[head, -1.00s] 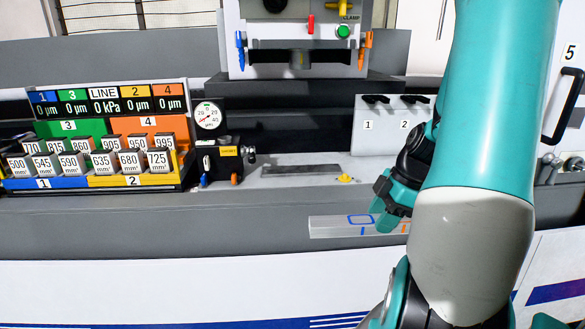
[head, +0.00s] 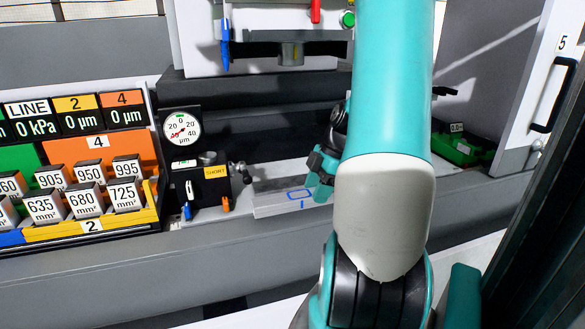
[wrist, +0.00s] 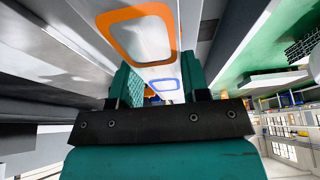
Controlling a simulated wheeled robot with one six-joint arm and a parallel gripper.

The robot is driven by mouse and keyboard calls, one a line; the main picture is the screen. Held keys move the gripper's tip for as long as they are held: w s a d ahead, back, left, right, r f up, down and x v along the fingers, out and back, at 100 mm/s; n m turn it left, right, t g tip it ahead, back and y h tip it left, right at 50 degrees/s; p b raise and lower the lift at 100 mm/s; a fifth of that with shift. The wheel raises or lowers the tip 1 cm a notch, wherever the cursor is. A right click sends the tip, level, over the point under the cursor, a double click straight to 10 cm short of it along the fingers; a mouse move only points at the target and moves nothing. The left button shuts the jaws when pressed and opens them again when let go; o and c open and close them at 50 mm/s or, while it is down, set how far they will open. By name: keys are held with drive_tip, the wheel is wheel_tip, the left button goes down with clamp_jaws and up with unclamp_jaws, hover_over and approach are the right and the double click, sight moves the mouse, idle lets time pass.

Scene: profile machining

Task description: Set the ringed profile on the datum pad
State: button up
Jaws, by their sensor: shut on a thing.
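The ringed profile (head: 270,207) is a pale silver bar. In the head view its left part, with a blue ring outline and a blue mark, sticks out left of my gripper (head: 320,176). In the wrist view the profile (wrist: 143,42) lies between the two teal fingers (wrist: 155,88), with an orange ring near the camera and a blue ring further along. My gripper is shut on it. A flat dark grey strip on the pale ledge, possibly the datum pad (head: 264,186), shows just behind the profile. My arm hides the profile's right part. I cannot tell whether profile and strip touch.
Left of the profile stand a black block with a yellow label (head: 214,173) and a round dial gauge (head: 181,129). A machine head (head: 290,53) hangs above. A green tray (head: 462,148) and a white door (head: 550,85) are at right.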

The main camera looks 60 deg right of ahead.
drive_tip(key=w+d+p, duration=0.1)
drive_tip(key=w+d, duration=0.2)
drive_tip(key=w+d+p, duration=0.1)
drive_tip(key=w+d, duration=0.2)
drive_tip(key=w, duration=0.1)
drive_tip(key=shift+w+d, duration=0.2)
drive_tip(key=w+d+p, duration=0.2)
drive_tip(key=w, duration=0.1)
drive_tip(key=shift+d, duration=0.25)
drive_tip(key=shift+s+a+f, duration=0.1)
drive_tip(key=shift+f, duration=0.65)
drive_tip(key=o, duration=1.1)
drive_tip(key=shift+f, duration=0.1)
drive_tip(key=shift+c, duration=0.2)
drive_tip(key=b+v, duration=0.1)
drive_tip(key=v, duration=0.6)
drive_tip(key=shift+r, duration=0.35)
drive_tip(key=shift+s, duration=0.1)
